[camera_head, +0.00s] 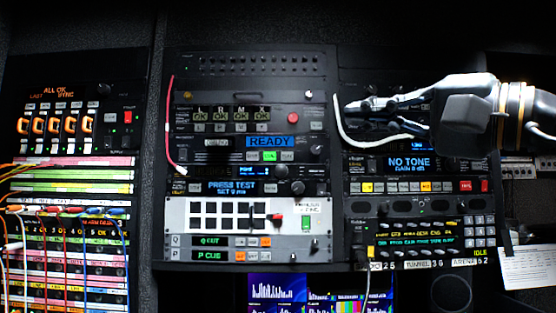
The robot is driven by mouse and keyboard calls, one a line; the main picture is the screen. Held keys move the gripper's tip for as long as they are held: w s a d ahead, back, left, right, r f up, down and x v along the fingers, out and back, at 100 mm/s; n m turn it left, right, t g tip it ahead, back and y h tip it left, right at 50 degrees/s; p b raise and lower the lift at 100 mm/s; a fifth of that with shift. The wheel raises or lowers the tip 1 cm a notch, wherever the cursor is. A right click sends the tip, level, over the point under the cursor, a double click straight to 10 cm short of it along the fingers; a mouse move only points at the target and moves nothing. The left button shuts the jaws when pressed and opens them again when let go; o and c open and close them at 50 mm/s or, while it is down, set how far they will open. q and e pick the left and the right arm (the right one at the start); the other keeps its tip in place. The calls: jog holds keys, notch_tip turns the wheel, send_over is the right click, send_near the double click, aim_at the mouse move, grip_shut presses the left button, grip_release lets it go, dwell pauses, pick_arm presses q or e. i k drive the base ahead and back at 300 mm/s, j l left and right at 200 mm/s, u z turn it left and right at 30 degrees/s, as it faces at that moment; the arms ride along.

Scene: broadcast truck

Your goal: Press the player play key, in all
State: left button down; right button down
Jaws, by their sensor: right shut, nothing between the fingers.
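A rack unit with a blue READY display (270,142) sits in the middle rack. Below that display is a row of small keys with a lit green key (270,156). I cannot read the key labels, so I cannot tell for certain which is the player play key. My right gripper (352,108) reaches in from the right, fingers together and pointing left, in front of the upper right rack. It is shut and empty, up and to the right of the READY unit, and hides part of the panels behind it. My left gripper is not in view.
A white cable (340,125) loops close under my right gripper. A red cable (170,120) hangs at the middle rack's left edge. A NO TONE unit (409,162) is below the gripper. A patch bay with coloured cables (70,225) fills the left.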

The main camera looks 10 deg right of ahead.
aim_at(284, 155)
jog(key=i, duration=1.15)
